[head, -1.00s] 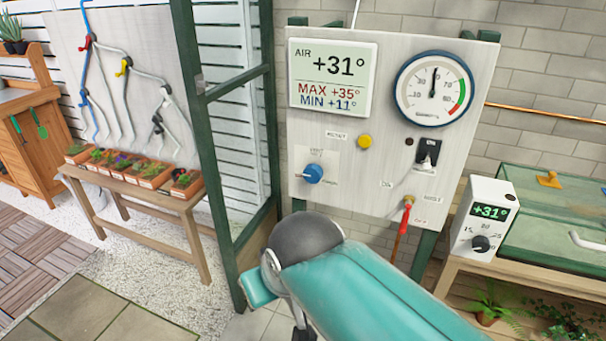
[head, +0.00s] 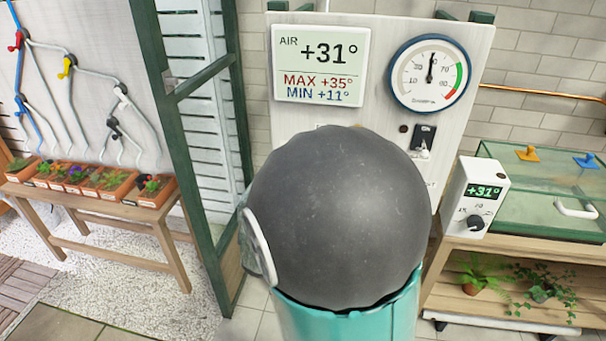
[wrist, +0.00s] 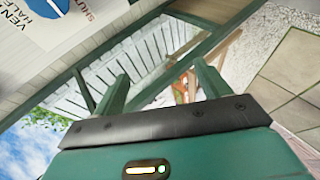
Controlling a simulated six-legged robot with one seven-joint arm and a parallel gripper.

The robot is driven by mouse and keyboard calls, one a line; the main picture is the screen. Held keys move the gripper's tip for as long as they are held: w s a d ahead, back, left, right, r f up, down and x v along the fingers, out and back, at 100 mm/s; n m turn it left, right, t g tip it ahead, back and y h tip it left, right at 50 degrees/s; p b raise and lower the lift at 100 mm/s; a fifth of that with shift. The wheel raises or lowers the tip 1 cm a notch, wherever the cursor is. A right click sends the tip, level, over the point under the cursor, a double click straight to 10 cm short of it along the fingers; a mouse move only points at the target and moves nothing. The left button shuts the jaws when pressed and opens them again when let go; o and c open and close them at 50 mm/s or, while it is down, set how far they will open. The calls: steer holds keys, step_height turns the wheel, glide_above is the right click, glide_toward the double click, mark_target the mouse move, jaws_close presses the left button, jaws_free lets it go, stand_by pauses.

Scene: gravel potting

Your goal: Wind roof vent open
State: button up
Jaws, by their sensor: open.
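The blue vent knob (wrist: 48,6) shows in part at the top left corner of the wrist view, on a white plate lettered with VENT, HALF and SHUT. Its pointer setting cannot be read there. In the head view my grey arm joint hides the knob on the control panel (head: 262,85). My gripper (wrist: 162,72) is open and empty in the wrist view, its two green fingers apart, to the right of and below the knob and not touching it. The gripper is hidden in the head view. The roof vent itself is not in view.
The panel carries an AIR display (head: 320,65) reading +31° and a round dial (head: 430,75). A green door frame (head: 190,150) stands left of the panel. A thermostat box (head: 472,198) and a glass-topped case (head: 545,205) stand right. A bench (head: 90,205) holds potted plants.

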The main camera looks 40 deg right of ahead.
steer(key=s+d+r+n+t+h, duration=0.1)
steer(key=d+r+n+h, duration=0.1)
steer(key=d+n+h, duration=0.25)
steer(key=s+d+r+n+t+h, duration=0.1)
steer(key=s+d+r+n+h, duration=0.1)
steer(key=d+n+h, duration=0.3)
steer(key=w+d+m+y, duration=0.1)
steer(key=w+d+m, duration=0.1)
steer(key=w+d, duration=0.7)
steer(key=shift+d, duration=1)
steer(key=shift+f, duration=0.1)
steer(key=c, duration=1)
